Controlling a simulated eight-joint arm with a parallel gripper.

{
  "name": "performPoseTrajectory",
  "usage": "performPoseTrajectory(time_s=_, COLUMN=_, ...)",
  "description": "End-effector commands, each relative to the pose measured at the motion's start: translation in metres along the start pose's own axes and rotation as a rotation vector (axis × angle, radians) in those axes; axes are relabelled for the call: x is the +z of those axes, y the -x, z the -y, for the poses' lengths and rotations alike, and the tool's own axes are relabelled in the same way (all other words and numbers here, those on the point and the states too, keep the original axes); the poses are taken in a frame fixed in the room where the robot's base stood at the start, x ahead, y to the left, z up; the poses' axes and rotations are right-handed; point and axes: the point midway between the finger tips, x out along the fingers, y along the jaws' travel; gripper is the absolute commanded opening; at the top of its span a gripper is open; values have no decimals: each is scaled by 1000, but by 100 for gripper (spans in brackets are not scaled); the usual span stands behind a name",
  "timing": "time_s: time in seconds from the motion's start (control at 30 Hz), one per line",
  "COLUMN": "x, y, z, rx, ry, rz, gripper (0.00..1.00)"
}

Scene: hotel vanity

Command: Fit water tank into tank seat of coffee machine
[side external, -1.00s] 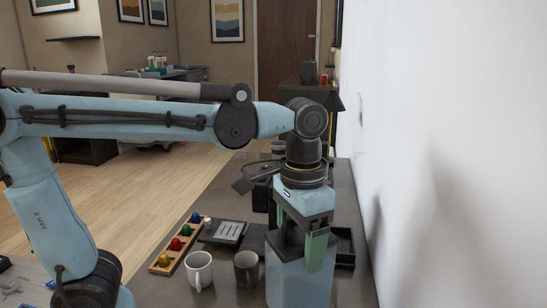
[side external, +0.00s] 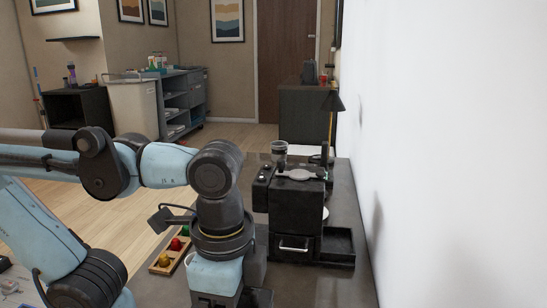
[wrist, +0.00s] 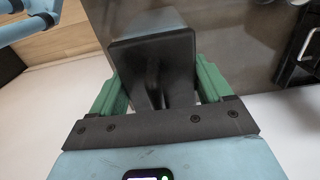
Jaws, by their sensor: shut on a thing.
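The black coffee machine (side external: 294,215) stands on the counter in the side view, with a silver handle on its near face. An open black tray-like recess at its right side (side external: 338,246) appears to be the tank seat; nothing is seen in it. My gripper (wrist: 158,72) is shut on the water tank, its green fingers on either side of the tank's dark lid (wrist: 180,58). The tank's grey-blue body (wrist: 150,19) shows beyond the lid in the wrist view. In the side view my wrist is left of and nearer than the machine; the fingers and most or all of the tank are hidden.
A wooden holder (side external: 161,267) with coloured capsules lies left of my wrist. A dark cup (side external: 279,149) stands behind the machine, with a black lamp (side external: 334,102) farther back. The white wall (side external: 450,180) bounds the right side. Counter right of the machine is narrow.

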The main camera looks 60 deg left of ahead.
Motion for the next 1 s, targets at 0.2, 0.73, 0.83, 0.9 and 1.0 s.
performPoseTrajectory(time_s=0.2, x=0, y=-14, z=0, rx=0, ry=2, rz=0, gripper=4)
performPoseTrajectory(time_s=0.73, x=0, y=-45, z=0, rx=0, ry=3, rz=0, gripper=4)
performPoseTrajectory(time_s=0.83, x=0, y=-45, z=0, rx=0, ry=3, rz=0, gripper=4)
performPoseTrajectory(time_s=0.9, x=0, y=-46, z=0, rx=0, ry=3, rz=0, gripper=4)
performPoseTrajectory(time_s=1.0, x=0, y=-48, z=0, rx=0, ry=3, rz=0, gripper=83)
